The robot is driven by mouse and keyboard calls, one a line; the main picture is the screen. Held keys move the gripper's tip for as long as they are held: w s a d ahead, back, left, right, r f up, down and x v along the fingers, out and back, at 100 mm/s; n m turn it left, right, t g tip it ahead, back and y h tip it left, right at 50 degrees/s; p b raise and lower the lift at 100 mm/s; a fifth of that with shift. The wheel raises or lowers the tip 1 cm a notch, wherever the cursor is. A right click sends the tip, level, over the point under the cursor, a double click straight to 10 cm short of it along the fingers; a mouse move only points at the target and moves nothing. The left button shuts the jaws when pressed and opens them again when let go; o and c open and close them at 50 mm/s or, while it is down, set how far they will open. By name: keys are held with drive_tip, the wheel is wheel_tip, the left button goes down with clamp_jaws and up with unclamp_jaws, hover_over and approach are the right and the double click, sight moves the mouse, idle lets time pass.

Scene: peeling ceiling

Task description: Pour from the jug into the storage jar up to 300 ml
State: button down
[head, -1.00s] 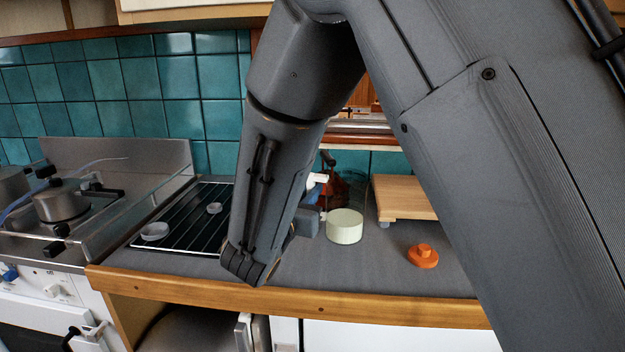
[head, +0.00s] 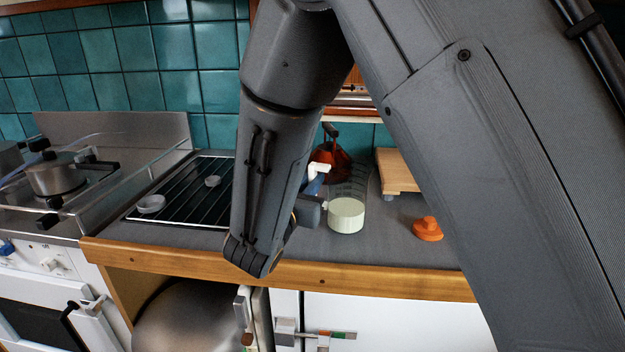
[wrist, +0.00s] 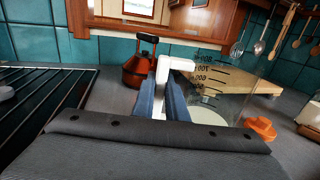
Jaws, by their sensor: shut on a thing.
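The jug is clear, with dark graduation marks, a white handle and pale cream liquid low inside. It shows in the head view (head: 347,214) right of my gripper (head: 313,190), and in the wrist view (wrist: 228,84). My gripper (wrist: 161,92) is shut on the white handle, with a blue finger on either side. The jug looks upright; I cannot tell whether its base touches the counter.
An orange knobbed piece (head: 427,229) lies on the grey counter right of the jug. A wooden board (head: 398,172) stands behind it. A red-brown kettle (wrist: 140,70) is at the back. A dark rack (head: 180,190) and stove with a pot (head: 55,176) are left.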

drive_tip(key=shift+f+b, duration=0.5)
drive_tip(key=shift+f, duration=0.15)
drive_tip(key=c, duration=1.7)
unclamp_jaws()
drive_tip(key=p+v, duration=0.2)
drive_tip(key=v, duration=0.7)
drive_tip(key=shift+d, duration=0.1)
